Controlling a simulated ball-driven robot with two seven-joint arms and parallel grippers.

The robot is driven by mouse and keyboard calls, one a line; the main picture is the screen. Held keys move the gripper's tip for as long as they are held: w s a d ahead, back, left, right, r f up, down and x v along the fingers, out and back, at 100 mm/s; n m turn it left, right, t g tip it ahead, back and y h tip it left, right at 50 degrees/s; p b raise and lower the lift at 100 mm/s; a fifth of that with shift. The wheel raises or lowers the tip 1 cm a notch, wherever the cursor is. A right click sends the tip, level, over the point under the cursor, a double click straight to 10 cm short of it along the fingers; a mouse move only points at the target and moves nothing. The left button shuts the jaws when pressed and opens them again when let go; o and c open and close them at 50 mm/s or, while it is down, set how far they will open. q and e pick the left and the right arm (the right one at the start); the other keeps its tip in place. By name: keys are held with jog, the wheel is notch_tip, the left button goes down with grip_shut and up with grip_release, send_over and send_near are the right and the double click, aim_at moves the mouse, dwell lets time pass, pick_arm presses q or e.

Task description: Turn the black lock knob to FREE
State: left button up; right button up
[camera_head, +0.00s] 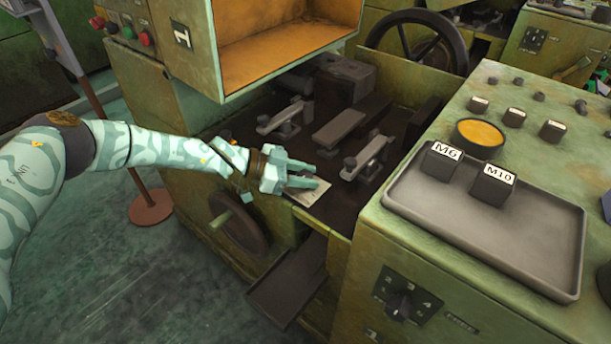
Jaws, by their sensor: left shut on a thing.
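My left arm comes in from the left, and my left gripper (303,175) is at the front edge of the dark machine bed, over a small pale plate (313,195). Its fingers are closed together, pointing right. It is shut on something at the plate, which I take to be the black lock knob. The fingers hide the knob, so its angle does not show. No FREE marking can be read. My right gripper is not in view.
Metal clamps (368,160) stand on the bed behind the gripper. An orange-lined housing (285,50) overhangs the back left. At right, a grey tray (480,240) holds M6 and M10 blocks. A handwheel (240,225) and a black selector dial (400,305) are on the fronts.

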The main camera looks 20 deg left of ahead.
pick_arm(q)
jog(key=shift+w+m+g, duration=0.1)
jog(key=shift+m+g, duration=0.3)
jog(key=o, duration=1)
jog(key=shift+h, duration=0.3)
jog(key=shift+c, duration=0.2)
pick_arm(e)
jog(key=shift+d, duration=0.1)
pick_arm(q)
jog(key=p+v, duration=0.4)
jog(key=v, duration=1.2)
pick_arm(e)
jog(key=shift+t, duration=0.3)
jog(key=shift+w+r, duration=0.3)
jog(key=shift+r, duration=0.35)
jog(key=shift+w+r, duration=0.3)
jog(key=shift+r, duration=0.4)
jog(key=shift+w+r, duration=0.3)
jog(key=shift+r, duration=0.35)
pick_arm(q)
jog(key=shift+a, duration=0.1)
